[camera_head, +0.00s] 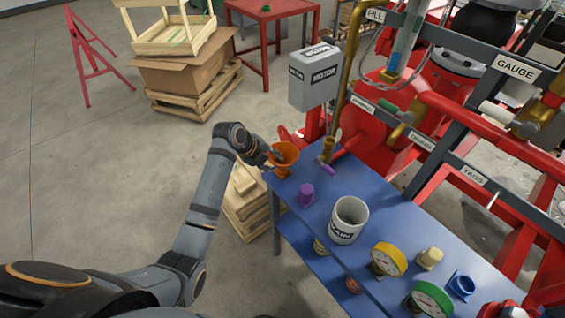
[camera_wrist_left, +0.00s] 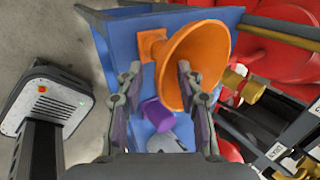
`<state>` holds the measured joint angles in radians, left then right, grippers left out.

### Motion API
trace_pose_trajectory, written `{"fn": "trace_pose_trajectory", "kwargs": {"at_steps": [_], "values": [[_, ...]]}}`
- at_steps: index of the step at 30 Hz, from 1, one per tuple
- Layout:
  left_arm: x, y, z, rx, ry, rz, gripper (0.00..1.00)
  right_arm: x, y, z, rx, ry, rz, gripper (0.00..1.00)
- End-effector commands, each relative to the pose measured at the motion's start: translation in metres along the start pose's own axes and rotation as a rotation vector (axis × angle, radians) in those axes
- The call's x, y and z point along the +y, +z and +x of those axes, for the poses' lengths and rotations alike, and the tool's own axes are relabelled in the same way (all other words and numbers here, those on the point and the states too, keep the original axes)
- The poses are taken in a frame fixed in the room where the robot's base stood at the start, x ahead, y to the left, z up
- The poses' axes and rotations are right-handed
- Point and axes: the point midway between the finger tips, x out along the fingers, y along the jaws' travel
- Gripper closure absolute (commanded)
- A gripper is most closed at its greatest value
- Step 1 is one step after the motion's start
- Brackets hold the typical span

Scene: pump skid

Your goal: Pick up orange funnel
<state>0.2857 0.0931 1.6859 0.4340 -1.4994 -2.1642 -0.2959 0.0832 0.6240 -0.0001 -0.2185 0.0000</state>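The orange funnel (camera_head: 286,152) is at the far left corner of the blue table (camera_head: 322,213). My left gripper (camera_head: 275,154) is right beside it, on its left side. In the left wrist view the funnel (camera_wrist_left: 203,52) lies just beyond the fingertips, its wide mouth to the right and a square orange part to the left. The left gripper (camera_wrist_left: 160,78) has its fingers spread apart, and the right-hand finger overlaps the cone in the picture. I cannot tell whether it touches the funnel. My right gripper is in neither view.
A purple part (camera_head: 306,195) and a white DRAIN container (camera_head: 348,220) stand near the funnel. Yellow (camera_head: 389,258) and green (camera_head: 430,299) gauges are at the near end. Red pipe framework (camera_head: 440,110) rises behind the table. Wooden crates (camera_head: 245,205) stand left, below table height.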

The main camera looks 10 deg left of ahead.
Motion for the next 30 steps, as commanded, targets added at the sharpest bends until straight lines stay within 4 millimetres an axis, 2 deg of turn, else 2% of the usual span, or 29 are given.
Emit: {"fn": "trace_pose_trajectory", "kwargs": {"at_steps": [3,10,18,30], "values": [[0.0002,-0.0006,0.012,0.001,0.0,0.0,0.64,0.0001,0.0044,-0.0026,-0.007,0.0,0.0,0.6],[0.001,-0.0001,0.0143,-0.001,0.0,0.001,0.64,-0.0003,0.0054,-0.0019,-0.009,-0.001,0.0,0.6],[0.0012,-0.0002,0.0141,-0.001,0.001,0.0,1.0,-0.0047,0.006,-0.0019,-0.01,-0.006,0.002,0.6],[0.0025,-0.0004,0.0145,0.0,0.004,0.0,1.0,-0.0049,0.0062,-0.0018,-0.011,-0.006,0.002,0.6]]}}
